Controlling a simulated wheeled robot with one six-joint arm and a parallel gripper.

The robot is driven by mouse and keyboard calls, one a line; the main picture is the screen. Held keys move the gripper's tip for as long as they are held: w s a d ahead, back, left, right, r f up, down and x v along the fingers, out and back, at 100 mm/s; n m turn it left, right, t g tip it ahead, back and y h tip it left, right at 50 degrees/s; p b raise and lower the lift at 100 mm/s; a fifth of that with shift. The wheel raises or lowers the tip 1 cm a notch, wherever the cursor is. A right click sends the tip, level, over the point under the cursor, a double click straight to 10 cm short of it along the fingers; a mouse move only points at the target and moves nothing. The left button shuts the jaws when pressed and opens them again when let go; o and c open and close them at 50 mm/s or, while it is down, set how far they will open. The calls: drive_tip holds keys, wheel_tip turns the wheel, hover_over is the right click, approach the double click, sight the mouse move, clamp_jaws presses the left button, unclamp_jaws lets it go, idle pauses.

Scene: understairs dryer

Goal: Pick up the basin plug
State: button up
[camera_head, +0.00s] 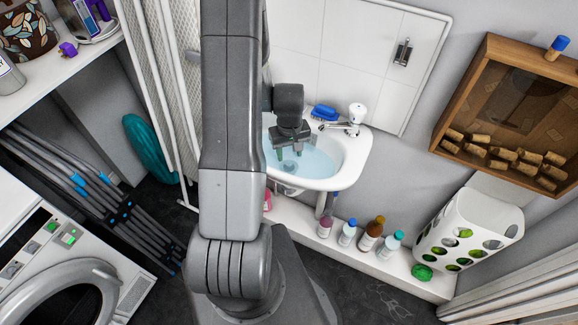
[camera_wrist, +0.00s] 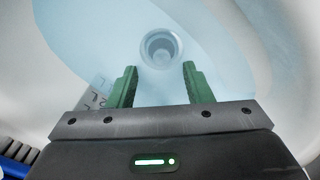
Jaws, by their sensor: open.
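The white basin (camera_head: 354,160) is on the wall in the head view and holds pale blue water (camera_head: 318,166). In the wrist view a round grey, ringed piece (camera_wrist: 161,48) lies at the bottom of the basin under the water. It is where the plug or drain would be, and I cannot tell whether it is the plug, the drain or both. My gripper (camera_wrist: 158,82) is open, with its two green fingers apart and nothing between them. It points down into the basin, and the round piece shows just beyond the fingertips, roughly centred between them.
A chrome tap with a white knob (camera_head: 356,114) and a blue sponge (camera_head: 325,112) are at the basin's back rim. Several bottles (camera_head: 371,233) stand on the white ledge below. A wooden box of corks (camera_head: 505,115) hangs at the right.

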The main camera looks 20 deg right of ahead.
sight(289, 162)
drive_tip(key=shift+a+f, duration=0.15)
drive_tip(key=shift+f, duration=2.2)
clamp_jaws()
drive_tip(key=shift+r, duration=0.1)
